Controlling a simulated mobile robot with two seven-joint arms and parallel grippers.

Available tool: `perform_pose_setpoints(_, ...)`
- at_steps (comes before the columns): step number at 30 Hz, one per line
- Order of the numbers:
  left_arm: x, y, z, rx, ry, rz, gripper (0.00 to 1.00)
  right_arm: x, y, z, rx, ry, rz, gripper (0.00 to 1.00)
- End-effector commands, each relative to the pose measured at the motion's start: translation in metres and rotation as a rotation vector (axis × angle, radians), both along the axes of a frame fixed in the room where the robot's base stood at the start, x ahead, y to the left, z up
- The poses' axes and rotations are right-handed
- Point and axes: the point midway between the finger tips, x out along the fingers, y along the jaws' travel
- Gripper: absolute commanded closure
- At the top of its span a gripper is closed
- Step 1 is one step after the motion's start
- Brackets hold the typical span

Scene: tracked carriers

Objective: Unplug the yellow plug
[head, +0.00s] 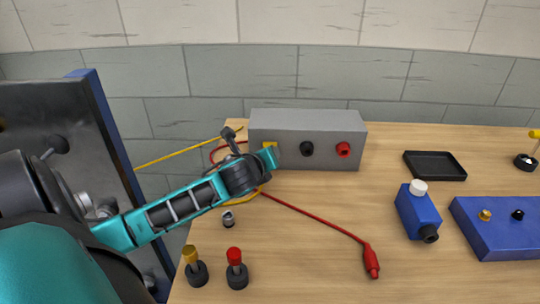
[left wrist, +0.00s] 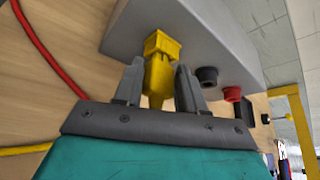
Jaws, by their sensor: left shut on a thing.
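The yellow plug (left wrist: 160,55) is at the front face of the grey box (left wrist: 205,30), its square end against the face. It also shows as a small yellow patch in the head view (head: 270,145). My left gripper (left wrist: 158,80) is shut on the plug's body, one finger on each side. In the head view the left gripper (head: 268,157) is at the left end of the grey box (head: 300,121) and partly hides the plug. A black socket (head: 307,149) and a red socket (head: 343,149) are to the right. My right gripper is not in view.
A yellow cable (head: 188,150) runs off left. A red lead (head: 320,225) ends in a red clip (head: 371,261). Yellow (head: 191,256) and red (head: 235,258) posts stand in front. A blue bottle (head: 416,212), black tray (head: 435,165) and blue block (head: 500,238) are right.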

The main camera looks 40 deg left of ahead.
Motion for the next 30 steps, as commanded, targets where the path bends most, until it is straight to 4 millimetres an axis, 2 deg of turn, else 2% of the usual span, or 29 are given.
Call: perform_pose_setpoints(30, -0.021, -0.018, 0.000, -0.002, -0.001, 0.000, 0.94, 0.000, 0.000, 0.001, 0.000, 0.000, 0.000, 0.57)
